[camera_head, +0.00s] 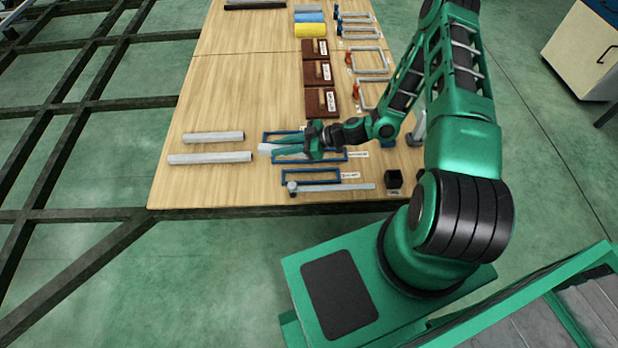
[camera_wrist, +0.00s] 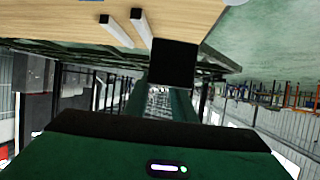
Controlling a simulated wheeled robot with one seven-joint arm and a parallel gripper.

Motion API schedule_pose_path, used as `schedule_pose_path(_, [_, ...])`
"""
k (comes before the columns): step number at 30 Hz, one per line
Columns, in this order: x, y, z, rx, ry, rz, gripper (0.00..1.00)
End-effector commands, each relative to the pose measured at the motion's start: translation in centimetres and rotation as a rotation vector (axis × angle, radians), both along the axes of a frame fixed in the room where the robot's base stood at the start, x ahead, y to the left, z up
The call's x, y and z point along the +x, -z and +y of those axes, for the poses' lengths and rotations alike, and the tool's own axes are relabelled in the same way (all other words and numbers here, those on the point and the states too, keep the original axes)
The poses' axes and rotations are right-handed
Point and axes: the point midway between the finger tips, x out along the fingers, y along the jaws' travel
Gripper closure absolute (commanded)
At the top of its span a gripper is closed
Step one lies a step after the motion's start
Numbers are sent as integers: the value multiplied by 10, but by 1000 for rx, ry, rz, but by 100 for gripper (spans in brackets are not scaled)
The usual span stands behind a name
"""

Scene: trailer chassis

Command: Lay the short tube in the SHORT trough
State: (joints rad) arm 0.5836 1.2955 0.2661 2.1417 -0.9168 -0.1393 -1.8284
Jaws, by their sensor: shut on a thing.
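My gripper (camera_head: 292,150) is shut on a pale grey square tube (camera_head: 266,148). The tube's end pokes out to the left of the green fingers; the rest is mostly hidden by them. In the wrist view a dark square (camera_wrist: 172,63), probably the held tube's hollow end, shows close up. The gripper is over the blue-framed troughs, mainly the middle one (camera_head: 336,155). A far blue trough (camera_head: 268,133) is partly covered by the gripper. The nearest blue trough (camera_head: 312,184) looks shortest and empty. The labels are too small to read surely.
Two grey tubes (camera_head: 213,137) (camera_head: 210,158) lie on the table (camera_head: 240,85) at left. A caliper-like tool (camera_head: 335,187) lies along the front edge. A small black box (camera_head: 394,179) stands at front right. Brown boxes (camera_head: 320,102) and clamps (camera_head: 367,60) stand farther back.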

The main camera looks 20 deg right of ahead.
Motion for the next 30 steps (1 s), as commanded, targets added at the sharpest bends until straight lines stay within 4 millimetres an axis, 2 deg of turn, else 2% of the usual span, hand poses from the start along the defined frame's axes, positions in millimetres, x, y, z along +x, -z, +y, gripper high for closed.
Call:
schedule_pose_path(3, [-15,24,21,13,-83,-3,100])
schedule_pose_path(6, [-24,34,30,19,-126,-7,100])
schedule_pose_path(10, [-28,43,29,21,-147,-9,100])
schedule_pose_path(14, [-29,56,9,20,-147,-8,100])
schedule_pose_path(24, [-28,95,-56,19,-146,-10,100])
schedule_pose_path(30, [-28,108,-78,20,-149,-10,100])
